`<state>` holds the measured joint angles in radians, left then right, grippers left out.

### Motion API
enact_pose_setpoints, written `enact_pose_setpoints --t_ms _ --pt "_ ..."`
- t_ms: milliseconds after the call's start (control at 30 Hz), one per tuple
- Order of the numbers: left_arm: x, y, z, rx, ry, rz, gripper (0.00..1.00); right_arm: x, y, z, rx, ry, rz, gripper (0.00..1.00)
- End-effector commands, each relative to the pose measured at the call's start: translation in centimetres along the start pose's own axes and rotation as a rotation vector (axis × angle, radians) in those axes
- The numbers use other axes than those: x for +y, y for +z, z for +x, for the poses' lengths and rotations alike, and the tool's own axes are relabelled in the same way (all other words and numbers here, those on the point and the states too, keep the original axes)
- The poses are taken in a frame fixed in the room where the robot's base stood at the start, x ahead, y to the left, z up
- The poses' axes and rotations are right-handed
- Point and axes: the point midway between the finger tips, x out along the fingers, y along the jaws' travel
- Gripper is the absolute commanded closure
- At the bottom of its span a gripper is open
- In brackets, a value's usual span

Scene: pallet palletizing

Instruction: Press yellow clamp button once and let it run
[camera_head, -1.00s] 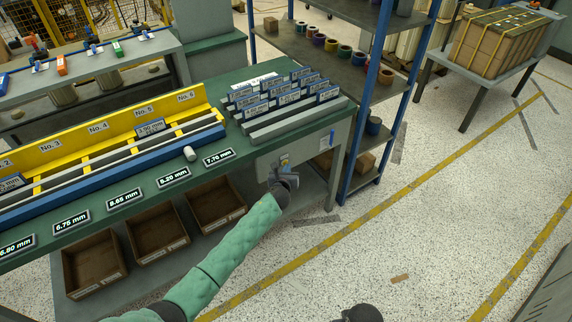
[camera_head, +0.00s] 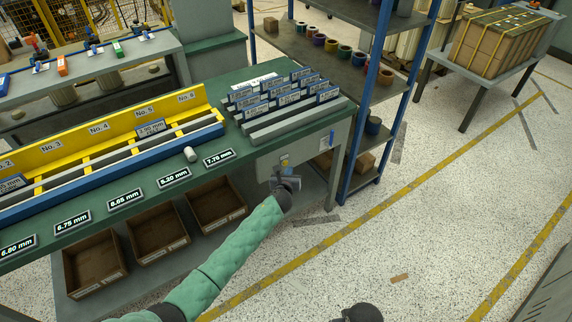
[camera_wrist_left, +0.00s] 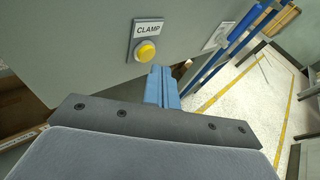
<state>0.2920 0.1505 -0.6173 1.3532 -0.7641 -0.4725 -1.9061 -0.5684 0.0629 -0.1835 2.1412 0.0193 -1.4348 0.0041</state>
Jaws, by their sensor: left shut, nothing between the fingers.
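The yellow clamp button (camera_wrist_left: 146,52) sits on a grey plate labelled CLAMP, on the grey end panel of the green bench. In the head view the button's small plate (camera_head: 284,160) shows just above my left gripper. My left gripper (camera_head: 285,180) is in front of that panel, shut and empty. In the left wrist view its blue fingertips (camera_wrist_left: 161,78) lie just below and right of the button. I see no contact with the button. A dark part at the bottom edge of the head view may belong to my right arm; its fingers cannot be made out.
The bench (camera_head: 237,152) carries a yellow numbered rack (camera_head: 100,138) and several labelled grey bars. Brown bins (camera_head: 152,232) stand beneath it. A blue-framed shelf (camera_head: 350,150) stands just right of the panel.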

Motion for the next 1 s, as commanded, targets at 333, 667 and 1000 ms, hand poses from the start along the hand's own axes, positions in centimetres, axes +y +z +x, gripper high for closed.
enact_pose_setpoints --t_ms 333,667,1000 --pt "-0.7 -0.3 -0.7 0.001 -0.001 0.001 1.00 0.0 0.0 -0.3 0.000 0.000 0.000 0.64" --pt "-2.4 -1.0 -2.5 0.001 -0.001 0.000 1.00 -0.1 -0.1 -0.9 0.000 0.000 0.000 0.64" --pt "-3.3 -1.4 -3.5 0.000 0.000 0.001 1.00 -0.1 -0.1 -1.1 0.000 0.000 0.000 0.64"
